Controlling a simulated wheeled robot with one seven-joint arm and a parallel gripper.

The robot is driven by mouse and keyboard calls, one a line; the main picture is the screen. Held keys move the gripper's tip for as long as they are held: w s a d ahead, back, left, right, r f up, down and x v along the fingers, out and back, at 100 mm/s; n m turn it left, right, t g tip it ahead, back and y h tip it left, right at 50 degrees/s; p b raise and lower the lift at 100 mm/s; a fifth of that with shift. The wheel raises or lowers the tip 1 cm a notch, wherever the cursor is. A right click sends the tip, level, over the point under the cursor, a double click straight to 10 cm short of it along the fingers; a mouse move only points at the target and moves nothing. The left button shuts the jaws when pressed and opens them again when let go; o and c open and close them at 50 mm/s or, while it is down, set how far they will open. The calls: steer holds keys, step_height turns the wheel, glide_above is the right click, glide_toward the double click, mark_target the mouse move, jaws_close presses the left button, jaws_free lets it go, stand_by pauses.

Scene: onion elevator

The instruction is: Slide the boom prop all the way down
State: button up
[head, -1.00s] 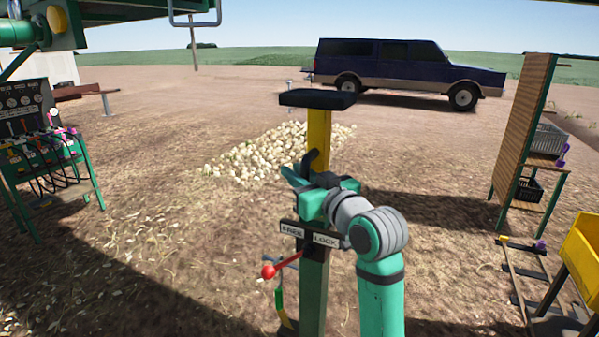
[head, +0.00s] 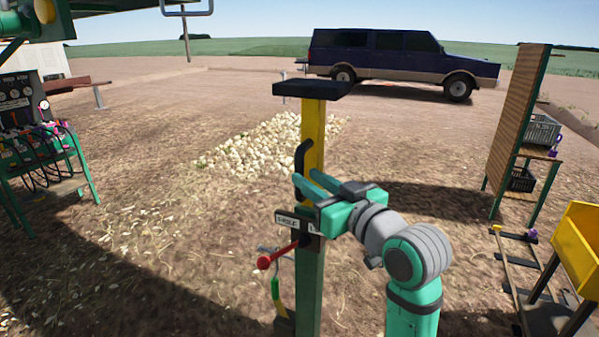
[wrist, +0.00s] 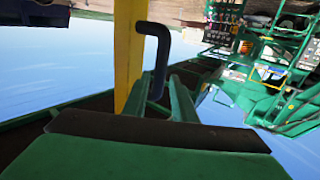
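The boom prop has a yellow inner post (head: 313,125) with a black pad (head: 311,89) on top, standing up out of a green outer post (head: 308,285). A bent black handle (head: 300,157) sticks out from the yellow post; it also shows in the wrist view (wrist: 161,62). A red-knobbed lever (head: 264,262) points left, below a plate (head: 286,219) reading FREE. My gripper covers the plate's right part. My gripper (head: 302,182) is at the handle's lower end, its fingers apart. In the wrist view, the handle's lower end lies between the fingertips (wrist: 157,95); contact is unclear.
A pile of onions (head: 262,148) lies behind the prop. A control stand (head: 40,150) with hoses is at left. A wooden-backed shelf (head: 520,120) and a yellow bin (head: 582,245) stand at right. A dark blue truck (head: 395,62) is far back.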

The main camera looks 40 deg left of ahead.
steer(key=shift+v, duration=1.15)
steer(key=shift+f, duration=0.1)
